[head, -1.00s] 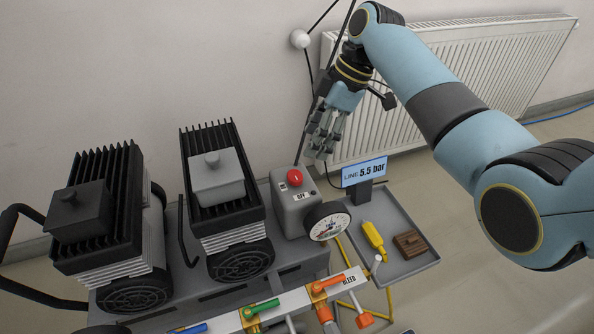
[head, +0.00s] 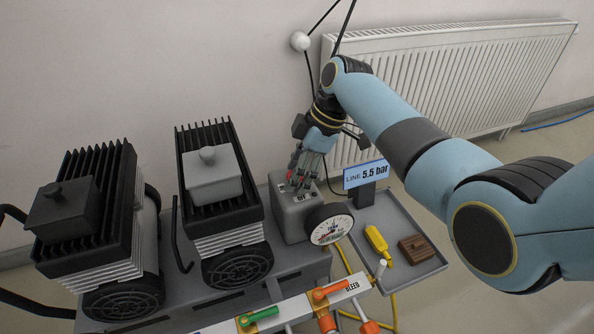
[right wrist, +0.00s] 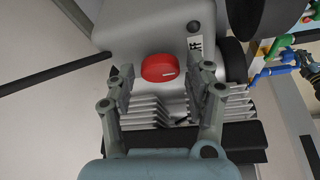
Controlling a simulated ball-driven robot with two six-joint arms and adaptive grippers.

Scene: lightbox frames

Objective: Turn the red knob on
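The red knob (right wrist: 158,68) sits on the face of a grey switch box (head: 282,205). In the head view my right gripper (head: 300,178) covers much of the knob. The fingers of my right gripper (right wrist: 160,80) are open, one on each side of the knob. I cannot tell whether they touch it. Part of a label with an F shows beside the knob in the right wrist view.
A round gauge (head: 331,228) sits at the box's lower right. A display (head: 366,174) reads LINE 5.5 bar. A grey tray (head: 425,262) holds a yellow bottle (head: 378,243) and a brown block (head: 416,249). Two finned black machines (head: 222,205) stand left. Coloured valve levers (head: 258,315) are in front.

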